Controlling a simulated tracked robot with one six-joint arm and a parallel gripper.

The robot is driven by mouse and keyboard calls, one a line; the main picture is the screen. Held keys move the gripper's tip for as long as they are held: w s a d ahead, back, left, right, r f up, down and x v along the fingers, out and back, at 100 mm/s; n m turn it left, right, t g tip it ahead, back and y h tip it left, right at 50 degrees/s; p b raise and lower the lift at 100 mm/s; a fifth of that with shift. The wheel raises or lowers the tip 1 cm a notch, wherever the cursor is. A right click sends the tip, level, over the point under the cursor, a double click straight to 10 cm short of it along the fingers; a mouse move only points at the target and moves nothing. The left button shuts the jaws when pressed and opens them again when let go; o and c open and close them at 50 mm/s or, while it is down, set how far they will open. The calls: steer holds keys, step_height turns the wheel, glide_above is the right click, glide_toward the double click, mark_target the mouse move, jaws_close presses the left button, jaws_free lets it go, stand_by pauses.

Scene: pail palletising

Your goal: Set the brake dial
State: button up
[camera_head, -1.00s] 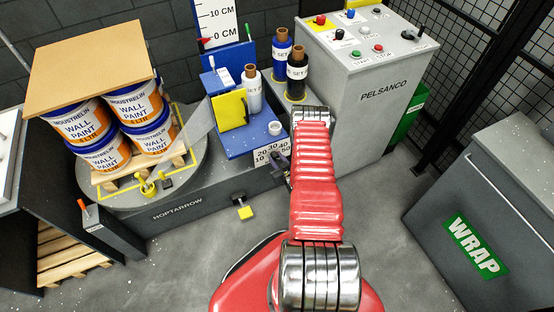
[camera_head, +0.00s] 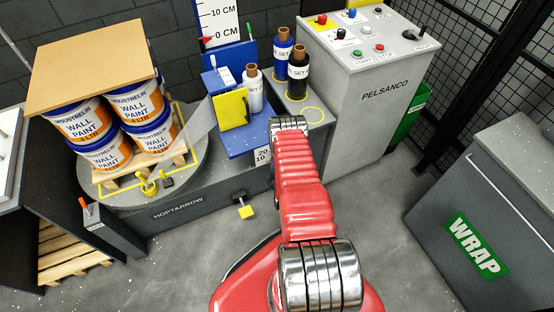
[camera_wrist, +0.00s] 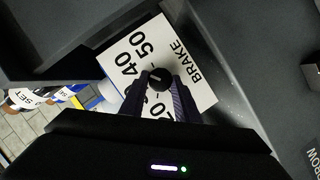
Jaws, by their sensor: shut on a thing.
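The brake dial (camera_wrist: 157,77) is a small black round knob on a white plate (camera_wrist: 198,86) marked BRAKE, with 10, 40 and 50 readable in the wrist view. My gripper (camera_wrist: 160,84) is shut on the dial, one dark finger at each side. A small pale mark shows on the knob; which number it points to I cannot tell. The fingers and wrist hide part of the scale. In the head view only the left end of the plate (camera_head: 262,155) shows, with 20 and 10; my arm hides the dial and gripper.
Stacked paint pails (camera_head: 150,130) under a brown board (camera_head: 90,60) stand on the turntable (camera_head: 195,175). A grey control box (camera_head: 375,100) stands at the back right. A WRAP cabinet (camera_head: 490,180) is at the right.

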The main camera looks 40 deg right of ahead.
steer(key=n+t+h, duration=0.1)
steer(key=n, duration=0.2)
steer(key=f+n+h, duration=0.1)
steer(key=n, duration=0.2)
steer(key=n+t+h, duration=0.1)
steer(key=n, duration=0.2)
steer(key=shift+a+f+n+t, duration=0.15)
steer(key=shift+a+n+t, duration=0.15)
steer(key=shift+a, duration=0.05)
stand_by(0.4)
steer(key=o, duration=0.7)
steer(key=shift+c, duration=0.2)
steer(key=o, duration=0.4)
steer(key=shift+d, duration=0.15)
steer(key=v, duration=1.3)
steer(key=shift+s+a, duration=0.25)
steer(key=shift+a, duration=0.1)
steer(key=shift+f, duration=0.1)
